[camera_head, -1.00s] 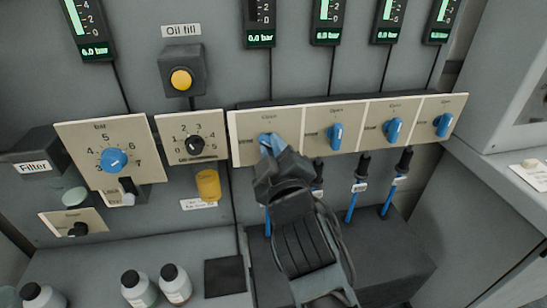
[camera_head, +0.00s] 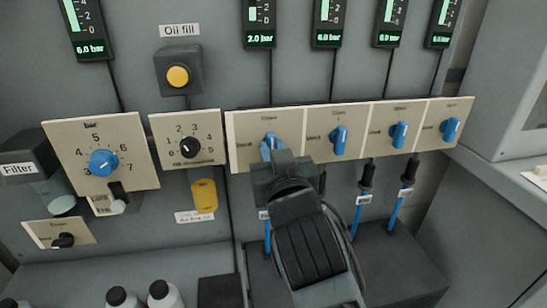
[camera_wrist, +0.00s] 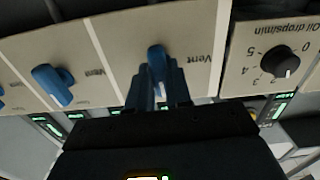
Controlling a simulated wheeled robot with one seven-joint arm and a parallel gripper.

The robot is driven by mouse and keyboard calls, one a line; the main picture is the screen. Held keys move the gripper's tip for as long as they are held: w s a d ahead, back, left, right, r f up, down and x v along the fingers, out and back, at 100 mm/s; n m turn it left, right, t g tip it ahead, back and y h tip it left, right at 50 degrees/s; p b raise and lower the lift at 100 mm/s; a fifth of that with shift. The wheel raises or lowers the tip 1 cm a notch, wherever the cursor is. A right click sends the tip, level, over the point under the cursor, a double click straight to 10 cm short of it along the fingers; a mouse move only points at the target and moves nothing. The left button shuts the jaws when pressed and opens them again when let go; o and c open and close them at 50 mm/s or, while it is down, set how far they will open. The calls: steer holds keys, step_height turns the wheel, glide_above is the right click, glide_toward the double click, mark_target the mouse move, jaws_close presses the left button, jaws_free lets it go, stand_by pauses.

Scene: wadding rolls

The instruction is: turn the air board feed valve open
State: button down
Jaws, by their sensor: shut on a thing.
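A row of several blue valve handles sits on a cream panel (camera_head: 313,120). My gripper (camera_head: 273,156) is shut on the leftmost blue handle (camera_head: 268,141), which stands roughly upright, leaning slightly. In the wrist view my fingers (camera_wrist: 161,88) close around that handle (camera_wrist: 156,55), with "Vent" printed on its plate. The fingers hide part of the handle. I cannot read a label naming the air board feed valve. The display (camera_head: 259,41) above this valve reads 2.0 bar.
Other blue handles (camera_head: 339,140) are close on the right. On the left are the bar regulator knob (camera_head: 104,163), the oil drops knob (camera_head: 190,147) and a yellow cup (camera_head: 204,195). Bottles (camera_head: 163,295) stand at lower left. Blue hoses (camera_head: 393,212) hang below the valves.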

steer(key=shift+f+m, duration=0.1)
steer(key=shift+m, duration=0.3)
steer(key=c, duration=1)
jaws_free()
steer(key=shift+c, duration=0.2)
steer(key=v, duration=0.7)
steer(key=shift+s+b, duration=0.35)
steer(key=shift+s, duration=0.05)
steer(key=shift+d, duration=0.15)
